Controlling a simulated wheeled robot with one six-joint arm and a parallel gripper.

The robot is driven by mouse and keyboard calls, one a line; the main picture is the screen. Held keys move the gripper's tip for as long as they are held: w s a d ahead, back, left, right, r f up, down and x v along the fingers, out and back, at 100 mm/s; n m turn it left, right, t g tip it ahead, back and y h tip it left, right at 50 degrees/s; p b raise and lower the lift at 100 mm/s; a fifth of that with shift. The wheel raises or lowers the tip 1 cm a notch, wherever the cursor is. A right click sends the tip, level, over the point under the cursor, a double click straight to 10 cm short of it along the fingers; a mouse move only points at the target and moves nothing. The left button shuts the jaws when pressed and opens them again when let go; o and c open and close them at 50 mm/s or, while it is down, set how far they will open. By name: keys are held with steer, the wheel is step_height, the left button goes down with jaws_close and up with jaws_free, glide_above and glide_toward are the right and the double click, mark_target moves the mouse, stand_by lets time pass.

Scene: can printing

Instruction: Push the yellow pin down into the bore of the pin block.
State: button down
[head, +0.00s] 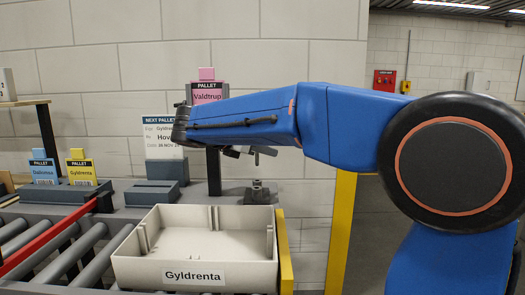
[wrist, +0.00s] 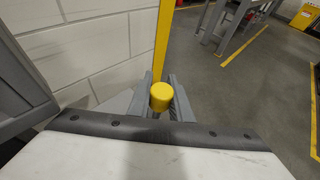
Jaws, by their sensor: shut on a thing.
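The yellow pin (wrist: 161,97) shows its round yellow head in the wrist view, between the two grey fingers of my gripper (wrist: 160,90). My gripper is shut on it. In the head view my blue arm hides most of the gripper, and a small grey part hangs below the arm. The dark pin block (head: 257,194) stands on the grey bench behind the tray, below that hanging part, with a visible gap between. The block's bore cannot be made out. The block is not visible in the wrist view.
A cream tray labelled Gyldrenta (head: 194,276) stands in front of the block. A roller conveyor (head: 60,262) with a red rail lies to the left. Blue and yellow pallet cards (head: 81,172) stand behind it. A yellow post (head: 342,225) rises at the right beside open floor.

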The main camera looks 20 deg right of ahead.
steer(key=shift+a, duration=0.15)
steer(key=shift+s+f, duration=0.1)
steer(key=shift+f, duration=2.8)
steer(key=shift+f, duration=2.45)
steer(key=c, duration=1.8)
jaws_free()
steer(key=shift+o, duration=1.3)
